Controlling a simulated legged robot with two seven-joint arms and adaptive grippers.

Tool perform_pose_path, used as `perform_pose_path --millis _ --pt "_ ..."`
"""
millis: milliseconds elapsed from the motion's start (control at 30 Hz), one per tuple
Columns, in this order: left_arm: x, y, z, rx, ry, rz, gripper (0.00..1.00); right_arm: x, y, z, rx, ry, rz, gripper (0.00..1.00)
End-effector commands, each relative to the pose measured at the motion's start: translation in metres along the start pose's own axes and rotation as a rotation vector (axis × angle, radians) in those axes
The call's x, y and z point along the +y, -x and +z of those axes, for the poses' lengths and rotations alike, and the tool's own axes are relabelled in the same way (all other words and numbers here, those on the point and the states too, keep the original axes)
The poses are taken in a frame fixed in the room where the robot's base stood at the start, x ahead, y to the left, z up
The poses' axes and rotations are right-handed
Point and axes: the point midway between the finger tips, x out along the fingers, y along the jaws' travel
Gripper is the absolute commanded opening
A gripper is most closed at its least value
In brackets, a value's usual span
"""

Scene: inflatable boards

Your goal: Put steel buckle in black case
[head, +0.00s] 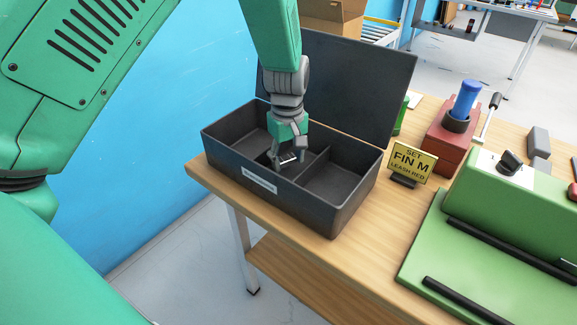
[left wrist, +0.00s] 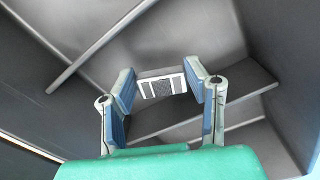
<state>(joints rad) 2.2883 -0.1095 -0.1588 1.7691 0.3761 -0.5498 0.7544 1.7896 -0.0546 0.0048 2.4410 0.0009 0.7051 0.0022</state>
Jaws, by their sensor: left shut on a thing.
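The black case (head: 345,203) stands open on the wooden table, its lid raised at the back and its inside split by dividers. My left gripper (head: 286,161) reaches down into the case at its middle compartment. It is shut on the steel buckle (head: 289,158), a small bright metal piece. In the left wrist view the buckle (left wrist: 161,87) shows as a silver frame with dark slots between the two fingertips (left wrist: 163,92). The buckle is inside the case; whether it touches the floor I cannot tell. My right gripper is not in view.
A yellow sign reading "SET FIN M LEASH RED" (head: 412,163) stands right of the case. A green machine (head: 510,222) and a red block with a blue handle (head: 455,125) stand farther right. A blue wall (head: 165,130) is at the left.

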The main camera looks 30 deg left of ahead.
Motion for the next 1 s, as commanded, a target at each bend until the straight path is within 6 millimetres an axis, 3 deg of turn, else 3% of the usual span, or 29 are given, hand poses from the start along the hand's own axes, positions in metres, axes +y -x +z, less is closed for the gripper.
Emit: perform_pose_path --millis 133,200,467,500,533,567,867,1000 --pt "-0.001 -0.022 0.001 -0.002 0.0 -0.003 0.14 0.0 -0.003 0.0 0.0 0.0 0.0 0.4" --pt "0.0 -0.023 0.001 0.0 0.0 -0.001 0.1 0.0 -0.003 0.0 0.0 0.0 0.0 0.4" --pt "-0.001 -0.025 0.0 -0.001 0.0 -0.002 0.09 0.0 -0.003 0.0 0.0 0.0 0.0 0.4" --pt "-0.001 -0.025 0.0 -0.001 0.0 -0.001 0.49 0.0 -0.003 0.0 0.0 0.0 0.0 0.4" --pt "-0.001 -0.025 0.0 -0.001 0.0 -0.001 0.6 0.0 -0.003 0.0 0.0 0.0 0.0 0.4" --pt "-0.001 -0.025 0.0 -0.001 0.0 -0.001 0.63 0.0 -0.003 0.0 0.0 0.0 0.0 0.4" --pt "-0.001 -0.024 0.0 -0.001 0.0 -0.001 0.63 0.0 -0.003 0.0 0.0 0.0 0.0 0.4" --pt "0.0 -0.012 0.0 0.0 0.0 0.0 0.63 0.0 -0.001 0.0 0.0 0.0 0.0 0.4"
